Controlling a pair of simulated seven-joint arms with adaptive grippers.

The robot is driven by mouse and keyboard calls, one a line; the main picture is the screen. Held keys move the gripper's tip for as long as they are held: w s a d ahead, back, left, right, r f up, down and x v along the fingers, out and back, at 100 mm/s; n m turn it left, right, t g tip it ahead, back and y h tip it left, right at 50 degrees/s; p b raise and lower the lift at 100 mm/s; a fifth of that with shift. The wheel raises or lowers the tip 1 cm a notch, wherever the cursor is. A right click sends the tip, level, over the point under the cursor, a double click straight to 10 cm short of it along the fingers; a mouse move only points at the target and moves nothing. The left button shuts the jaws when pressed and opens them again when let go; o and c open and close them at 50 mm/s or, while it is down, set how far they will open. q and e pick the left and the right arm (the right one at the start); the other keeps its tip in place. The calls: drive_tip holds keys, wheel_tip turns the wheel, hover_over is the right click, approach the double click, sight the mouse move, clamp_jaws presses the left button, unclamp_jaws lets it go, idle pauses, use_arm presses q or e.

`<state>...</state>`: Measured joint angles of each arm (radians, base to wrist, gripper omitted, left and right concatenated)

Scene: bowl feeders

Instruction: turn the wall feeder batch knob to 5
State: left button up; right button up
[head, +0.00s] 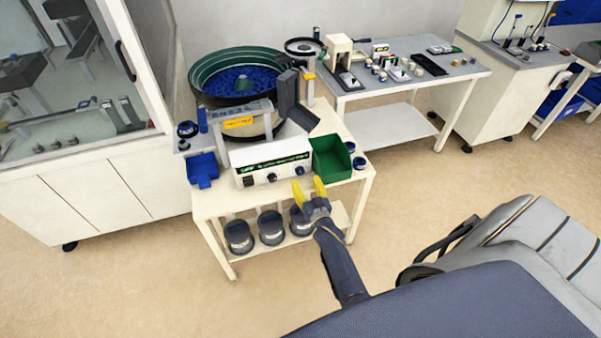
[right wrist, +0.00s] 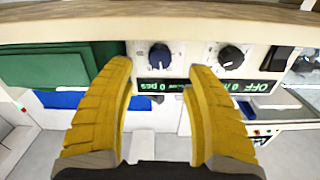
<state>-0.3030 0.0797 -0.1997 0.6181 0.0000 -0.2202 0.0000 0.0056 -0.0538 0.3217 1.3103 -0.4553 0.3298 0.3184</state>
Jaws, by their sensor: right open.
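The feeder's white control box (head: 272,165) stands on the front of a cream cart and carries two dials. In the right wrist view, which is upside down, a dark blue knob (right wrist: 160,55) sits by display text reading "0 pcs", and a black knob (right wrist: 231,57) sits by "OFF". The knob setting is too small to read. My right gripper (head: 308,183) is open and empty, its yellow fingers at the box's right front. In the right wrist view the fingertips (right wrist: 158,66) lie either side of the blue knob's line, apparently short of it. My left gripper is not in view.
A green bin (head: 331,160) stands right of the box and a blue bin (head: 202,170) left. A green-rimmed bowl feeder (head: 238,78) is behind. Several dark-lidded jars (head: 238,236) stand on the lower shelf.

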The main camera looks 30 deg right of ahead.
sight(301, 173)
drive_tip(key=shift+x, duration=2.95)
drive_tip(key=shift+c, duration=0.4)
clamp_jaws()
